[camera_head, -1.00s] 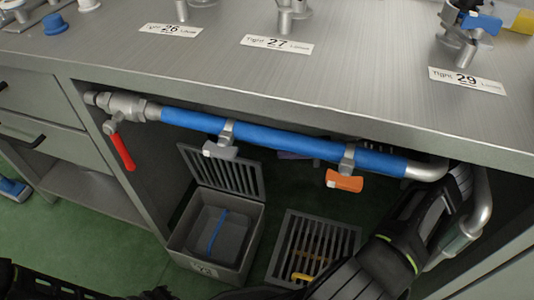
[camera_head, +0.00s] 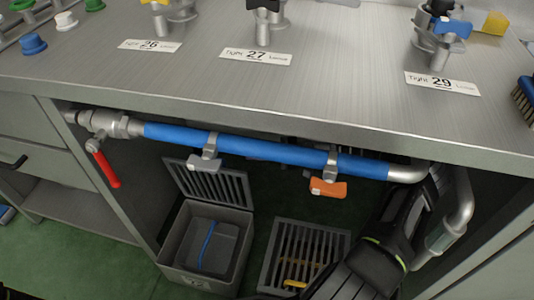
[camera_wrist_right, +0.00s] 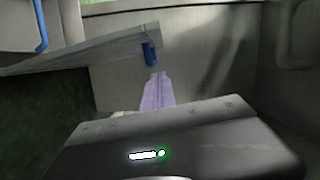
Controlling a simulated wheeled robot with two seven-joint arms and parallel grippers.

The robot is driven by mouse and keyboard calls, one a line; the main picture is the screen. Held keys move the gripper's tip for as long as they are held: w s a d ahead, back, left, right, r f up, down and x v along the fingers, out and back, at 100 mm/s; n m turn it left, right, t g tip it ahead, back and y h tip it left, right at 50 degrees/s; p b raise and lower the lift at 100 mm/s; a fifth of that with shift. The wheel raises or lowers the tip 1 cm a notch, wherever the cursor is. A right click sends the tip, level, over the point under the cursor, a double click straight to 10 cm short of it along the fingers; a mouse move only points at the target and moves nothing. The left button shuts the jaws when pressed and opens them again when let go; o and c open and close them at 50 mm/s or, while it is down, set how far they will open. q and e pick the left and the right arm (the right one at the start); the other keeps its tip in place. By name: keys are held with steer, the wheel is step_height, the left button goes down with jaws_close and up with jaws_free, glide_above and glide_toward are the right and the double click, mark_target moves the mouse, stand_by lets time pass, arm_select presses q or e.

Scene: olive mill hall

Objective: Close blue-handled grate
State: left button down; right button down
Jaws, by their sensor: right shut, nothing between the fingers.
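In the head view a grey box (camera_head: 172,252) stands under the counter with its slatted grate (camera_head: 212,186) raised, leaning at its back edge. A blue strip (camera_head: 208,246) shows inside the box. In the right wrist view a grey panel, seemingly the grate (camera_wrist_right: 85,52), appears nearly edge-on with a blue handle (camera_wrist_right: 150,55) at its end. My right gripper (camera_wrist_right: 159,76) is shut and empty, its pale purple fingers just below the blue handle; I cannot tell whether they touch. In the head view my right arm reaches under the counter and its gripper is hidden. My left gripper is not in view.
A blue pipe (camera_head: 265,150) with a grey lever (camera_head: 205,162), an orange lever (camera_head: 328,188) and a red lever (camera_head: 105,168) crosses below the counter edge. A second grate (camera_head: 310,240) with a yellow handle (camera_head: 295,283) lies on the green floor. The counter (camera_head: 300,90) overhangs this space.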

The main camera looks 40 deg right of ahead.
steer(key=a+p, duration=0.2)
steer(key=a, duration=0.4)
steer(key=shift+s+f, duration=0.25)
steer(key=shift+f, duration=0.15)
steer(key=shift+s+a+p, duration=0.1)
steer(key=shift+a+p, duration=0.1)
steer(key=shift+p, duration=0.1)
